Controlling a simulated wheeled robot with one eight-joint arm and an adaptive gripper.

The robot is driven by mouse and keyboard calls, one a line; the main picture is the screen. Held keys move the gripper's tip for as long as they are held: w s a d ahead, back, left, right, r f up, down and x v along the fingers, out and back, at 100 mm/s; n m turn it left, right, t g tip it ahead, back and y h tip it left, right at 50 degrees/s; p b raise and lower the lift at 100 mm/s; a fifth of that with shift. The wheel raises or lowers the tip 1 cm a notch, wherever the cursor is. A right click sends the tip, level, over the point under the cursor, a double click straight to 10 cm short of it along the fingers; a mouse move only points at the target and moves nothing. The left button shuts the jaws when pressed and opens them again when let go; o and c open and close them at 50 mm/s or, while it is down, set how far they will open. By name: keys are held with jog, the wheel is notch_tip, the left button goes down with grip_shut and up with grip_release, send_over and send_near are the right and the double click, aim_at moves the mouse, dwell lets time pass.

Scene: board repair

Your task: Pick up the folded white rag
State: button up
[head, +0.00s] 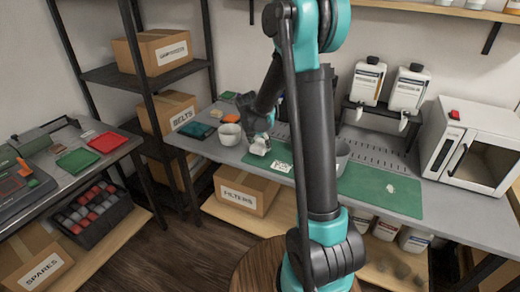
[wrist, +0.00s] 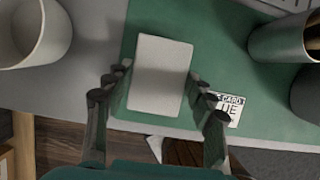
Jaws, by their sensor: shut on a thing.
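The folded white rag (wrist: 160,72) is a pale, roughly rectangular block between the two fingers of my gripper (wrist: 160,84) in the wrist view. My gripper is shut on it, with a finger at each side edge. In the head view the rag (head: 260,148) shows as a small white shape under my gripper (head: 259,137), over the green mat (head: 405,197) on the bench. I cannot tell how far it is above the mat.
A white bowl (head: 230,134) stands left of the rag. A printed card (head: 280,166) lies on the mat to the right, and a grey cup (head: 342,152) stands beyond it. Dispenser bottles (head: 408,90) and a white oven (head: 470,140) stand further right.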

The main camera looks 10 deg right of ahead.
aim_at(260, 145)
notch_tip(260, 145, up, 17)
dwell(0.4)
